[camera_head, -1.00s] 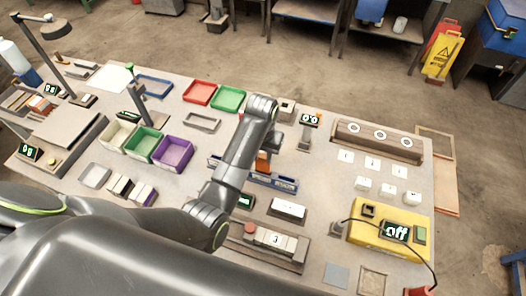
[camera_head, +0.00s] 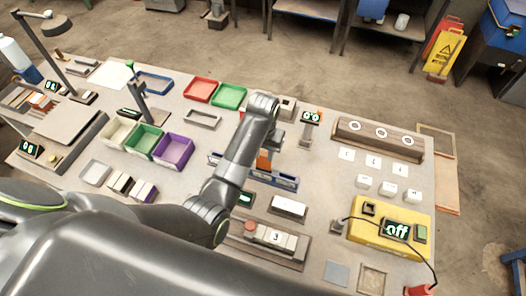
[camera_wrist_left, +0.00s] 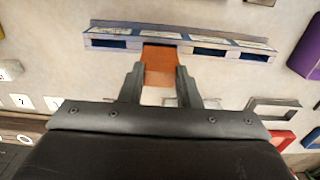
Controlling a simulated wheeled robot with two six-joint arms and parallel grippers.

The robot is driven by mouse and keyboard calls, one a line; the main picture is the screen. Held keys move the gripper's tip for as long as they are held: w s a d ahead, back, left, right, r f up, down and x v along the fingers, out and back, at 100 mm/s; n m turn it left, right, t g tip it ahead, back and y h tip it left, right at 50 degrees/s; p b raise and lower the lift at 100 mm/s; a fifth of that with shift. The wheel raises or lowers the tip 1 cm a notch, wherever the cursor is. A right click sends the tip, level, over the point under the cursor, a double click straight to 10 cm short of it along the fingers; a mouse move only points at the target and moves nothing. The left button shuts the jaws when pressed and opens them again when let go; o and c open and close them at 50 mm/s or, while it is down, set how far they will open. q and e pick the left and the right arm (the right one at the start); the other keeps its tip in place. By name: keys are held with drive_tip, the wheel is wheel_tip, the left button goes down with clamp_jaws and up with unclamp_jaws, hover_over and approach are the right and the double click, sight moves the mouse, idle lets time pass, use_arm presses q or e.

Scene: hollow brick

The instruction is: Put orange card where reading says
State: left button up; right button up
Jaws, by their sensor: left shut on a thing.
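The orange card (camera_head: 264,162) shows just beyond my left arm in the head view, at the blue slotted rack (camera_head: 275,180). In the left wrist view the orange card (camera_wrist_left: 160,66) lies between the fingertips of my left gripper (camera_wrist_left: 159,78), which is shut on it. Its far end meets the blue rack (camera_wrist_left: 222,51) at the second opening from the left in that view. I cannot tell how deep it sits. A small display (camera_head: 311,117) behind the rack shows digits too small to read surely. My right gripper is not in view.
A white block (camera_head: 288,206) and a counter with a 3 (camera_head: 275,238) stand in front of the rack. Green (camera_head: 143,142) and purple (camera_head: 174,150) bins stand left. A yellow box (camera_head: 385,228) reading "off" is at right. A wooden block with white discs (camera_head: 378,140) stands behind.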

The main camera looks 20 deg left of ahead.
sight(263, 159)
use_arm(q)
drive_tip(key=shift+f, duration=0.5)
idle(0.4)
drive_tip(key=shift+f+b, duration=0.55)
drive_tip(key=shift+f, duration=0.45)
drive_tip(key=shift+f+b, duration=0.3)
drive_tip(key=shift+f, duration=0.45)
drive_tip(key=o, duration=1)
drive_tip(key=shift+r, duration=0.15)
